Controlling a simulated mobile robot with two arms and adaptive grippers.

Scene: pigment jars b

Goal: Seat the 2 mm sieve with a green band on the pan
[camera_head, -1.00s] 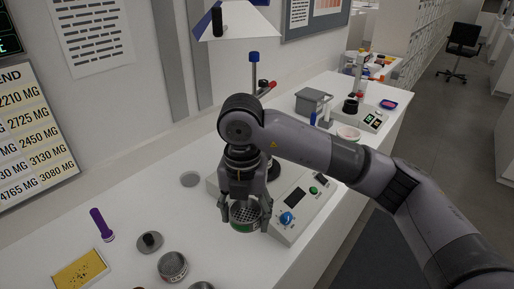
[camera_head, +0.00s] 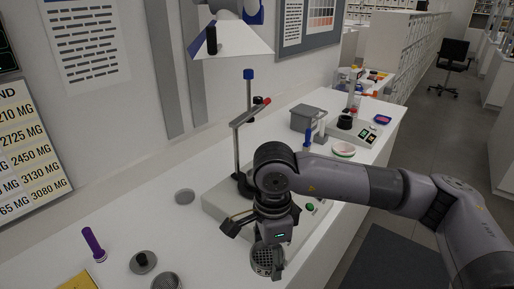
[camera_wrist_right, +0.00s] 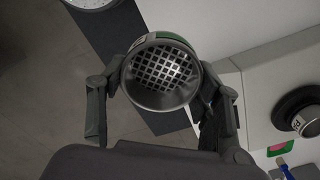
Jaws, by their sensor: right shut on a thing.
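My right gripper (camera_head: 258,250) is shut on the sieve (camera_head: 267,261), a short metal cylinder with a square-holed mesh. In the right wrist view the sieve (camera_wrist_right: 163,72) sits between both fingers, mesh facing the camera, with its green band partly showing at the rim. It is held above the table near the front edge, in front of the shaker base (camera_head: 212,205). A dark round piece (camera_head: 242,187) stands on that base beside the upright post, partly behind my arm; I cannot tell whether it is the pan. My left gripper is not in view.
A knobbed lid (camera_head: 143,262), a second mesh-topped tin (camera_head: 166,281), a purple tube (camera_head: 94,244) and a yellow tray (camera_head: 77,283) are at front left. A grey bin (camera_head: 308,117) and a balance (camera_head: 350,132) stand farther back.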

